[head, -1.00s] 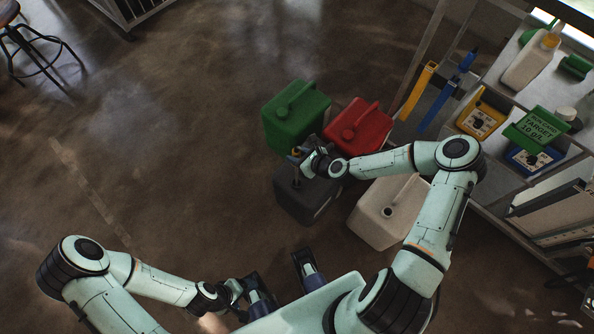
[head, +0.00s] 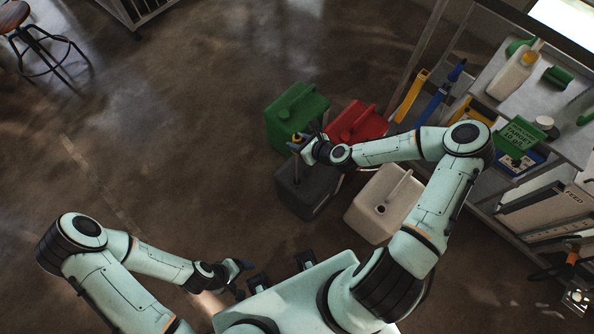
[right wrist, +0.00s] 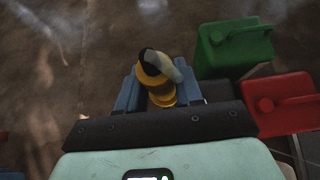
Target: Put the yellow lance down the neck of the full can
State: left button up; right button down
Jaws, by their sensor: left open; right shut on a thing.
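My right gripper (head: 301,146) is shut on the yellow lance (head: 297,138). In the right wrist view the lance's yellow top (right wrist: 156,82), with a pale and black end, shows between the two fingers (right wrist: 153,92). A thin shaft seems to run down from the gripper toward the dark grey can (head: 305,192). I cannot tell whether its tip is inside the neck or above it. A white can (head: 385,205) with a dark opening stands to the right. I cannot see which can is full. My left gripper (head: 240,277) is open and empty at the lower left.
A green can (head: 297,118) and a red can (head: 356,122) stand just behind the grey one. The floor at left is clear; a stool (head: 40,40) stands far left.

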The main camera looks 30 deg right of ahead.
notch_tip(320, 180, up, 10)
jog(key=p, duration=0.4)
jog(key=shift+w+f+p, duration=0.15)
jog(key=shift+p, duration=0.15)
pick_arm(q)
jog(key=w+r+t, duration=0.1)
jog(key=w+r, duration=0.5)
jog(key=r, duration=0.1)
jog(key=shift+w+r, duration=0.15)
jog(key=shift+w, duration=0.2)
pick_arm(e)
jog(key=shift+s+r, duration=0.2)
jog(key=shift+r, duration=2.25)
